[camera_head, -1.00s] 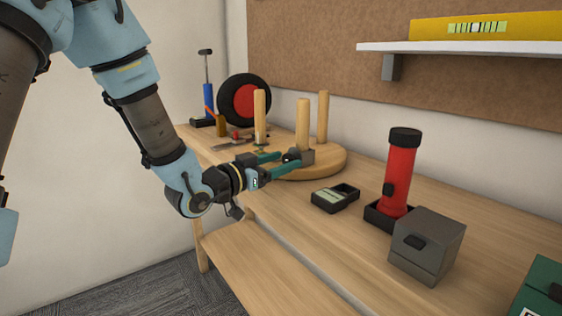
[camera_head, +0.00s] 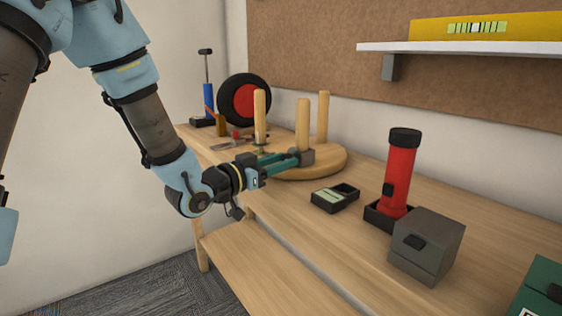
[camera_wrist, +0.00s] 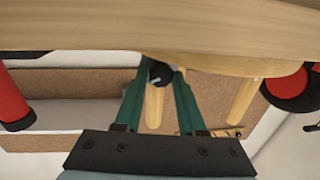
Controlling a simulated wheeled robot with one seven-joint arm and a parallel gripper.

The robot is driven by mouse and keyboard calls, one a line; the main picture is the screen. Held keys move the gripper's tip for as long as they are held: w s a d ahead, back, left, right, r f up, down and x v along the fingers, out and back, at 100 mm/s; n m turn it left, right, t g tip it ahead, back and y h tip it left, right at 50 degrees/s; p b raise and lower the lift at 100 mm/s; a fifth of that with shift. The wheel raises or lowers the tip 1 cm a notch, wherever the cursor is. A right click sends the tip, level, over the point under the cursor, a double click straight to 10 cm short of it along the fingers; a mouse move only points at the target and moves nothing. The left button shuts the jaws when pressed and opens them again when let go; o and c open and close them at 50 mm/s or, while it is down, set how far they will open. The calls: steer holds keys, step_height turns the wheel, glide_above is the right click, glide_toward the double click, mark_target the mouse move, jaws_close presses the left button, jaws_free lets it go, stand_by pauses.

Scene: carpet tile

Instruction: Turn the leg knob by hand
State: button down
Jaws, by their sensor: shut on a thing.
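A round wooden stool seat (camera_head: 327,164) lies on the bench with several light wooden legs pointing up. The front leg (camera_head: 303,122) has a grey bracket at its foot. My gripper (camera_head: 300,157) reaches in from the left, low beside that leg. In the wrist view, the green fingers of my gripper (camera_wrist: 160,80) are closed on a dark round knob (camera_wrist: 159,74). The knob sits in front of a wooden leg (camera_wrist: 154,108), under the seat's edge (camera_wrist: 200,62) as the picture is turned.
A small dark tray (camera_head: 335,197), a red flashlight (camera_head: 400,170) and a grey box (camera_head: 427,246) stand to the right on the bench (camera_head: 490,250). Behind are a wheel (camera_head: 245,100), a blue pump (camera_head: 208,98) and small tools. A shelf (camera_head: 470,48) hangs above.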

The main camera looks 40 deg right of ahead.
steer(key=shift+r+n+p, duration=0.3)
steer(key=shift+n+p, duration=0.6)
steer(key=shift+n, duration=0.1)
steer(key=shift+w+f+n+y+p, duration=0.1)
steer(key=shift+n+y+p, duration=0.2)
steer(key=shift+n+p, duration=0.45)
steer(key=shift+f+n, duration=0.15)
steer(key=shift+n, duration=0.2)
steer(key=c, duration=0.5)
jaws_free()
steer(key=shift+a, duration=0.1)
steer(key=a+b, duration=0.1)
steer(key=a, duration=0.9)
steer(key=shift+s+a+r, duration=0.3)
steer(key=shift+s, duration=0.05)
